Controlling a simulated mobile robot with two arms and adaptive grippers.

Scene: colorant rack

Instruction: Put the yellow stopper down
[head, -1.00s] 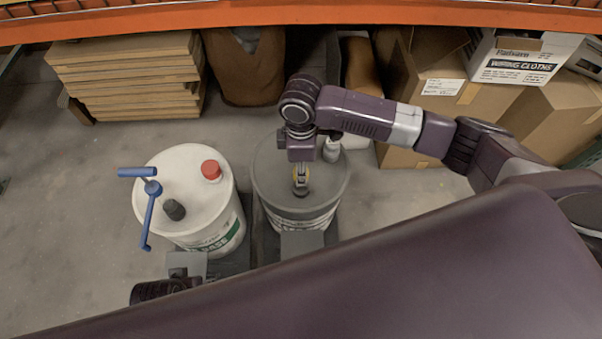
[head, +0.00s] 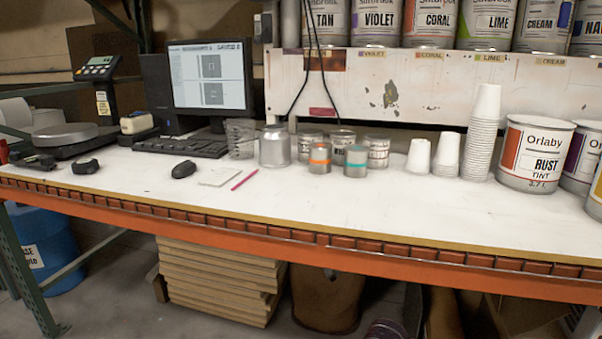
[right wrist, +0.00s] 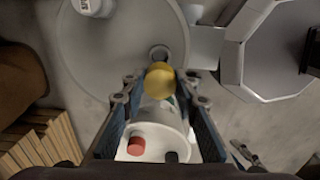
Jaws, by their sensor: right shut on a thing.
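In the right wrist view, my right gripper (right wrist: 160,88) is shut on the yellow stopper (right wrist: 161,74), a round yellow piece between the fingertips. A grey drum lid (right wrist: 115,45) lies beyond it, with a small round dark opening or fitting (right wrist: 158,53) just past the stopper in the picture. I cannot tell whether the stopper touches anything below it. The head view shows the workbench, with neither gripper identifiable there. My left gripper is not in view.
A white bottle (right wrist: 90,6) stands on the grey lid.

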